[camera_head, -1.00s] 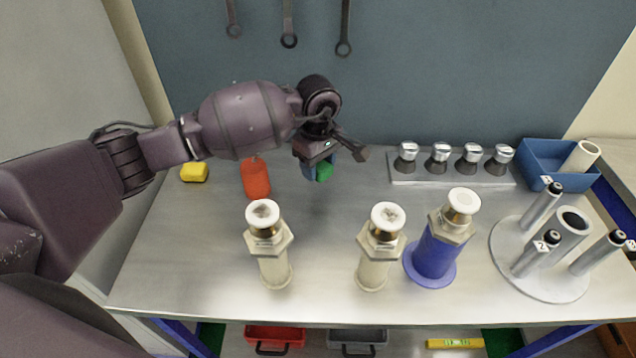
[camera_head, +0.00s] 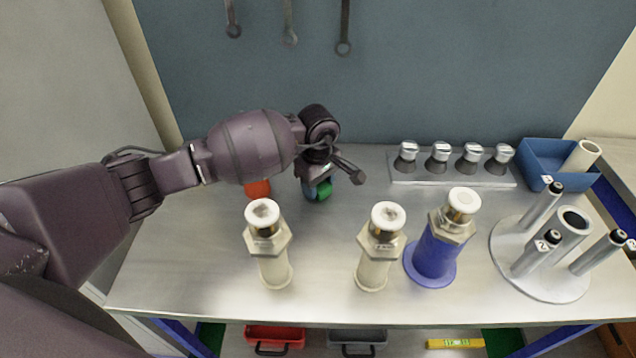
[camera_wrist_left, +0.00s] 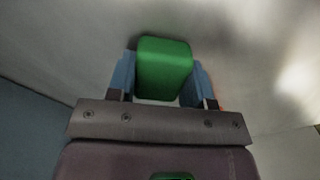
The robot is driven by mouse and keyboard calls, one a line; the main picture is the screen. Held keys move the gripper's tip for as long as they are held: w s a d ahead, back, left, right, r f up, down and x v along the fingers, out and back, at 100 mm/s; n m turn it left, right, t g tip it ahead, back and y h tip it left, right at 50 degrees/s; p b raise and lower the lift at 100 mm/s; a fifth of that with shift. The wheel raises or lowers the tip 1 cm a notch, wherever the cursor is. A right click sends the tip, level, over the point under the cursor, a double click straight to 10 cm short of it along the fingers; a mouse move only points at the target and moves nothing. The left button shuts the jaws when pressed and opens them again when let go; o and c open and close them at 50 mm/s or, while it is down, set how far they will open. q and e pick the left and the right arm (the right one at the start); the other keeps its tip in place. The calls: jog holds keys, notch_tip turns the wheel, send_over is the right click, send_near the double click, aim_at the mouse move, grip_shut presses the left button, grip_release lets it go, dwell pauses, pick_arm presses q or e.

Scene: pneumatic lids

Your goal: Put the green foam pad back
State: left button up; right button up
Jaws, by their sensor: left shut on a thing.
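The green foam pad (camera_head: 323,188) is between the blue-tipped fingers of my left gripper (camera_head: 316,190), near the back middle of the table. In the left wrist view the green foam pad (camera_wrist_left: 164,68) fills the space between the fingers of the left gripper (camera_wrist_left: 160,80), which is shut on it. The pad is low, close to the table top; I cannot tell whether it touches. My right gripper is not in view.
A red bottle-like object (camera_head: 258,188) is partly hidden behind my left arm. Two cream cylinders (camera_head: 270,262) (camera_head: 373,265) and a blue one (camera_head: 436,252) stand in front. A rack of silver-capped pieces (camera_head: 455,184), a blue bin (camera_head: 540,165) and a round stand (camera_head: 505,262) are right.

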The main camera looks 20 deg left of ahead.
pick_arm(q)
jog(key=o, duration=0.9)
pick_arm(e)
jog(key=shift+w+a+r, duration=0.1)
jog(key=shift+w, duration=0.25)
pick_arm(q)
jog(key=shift+r, duration=6.15)
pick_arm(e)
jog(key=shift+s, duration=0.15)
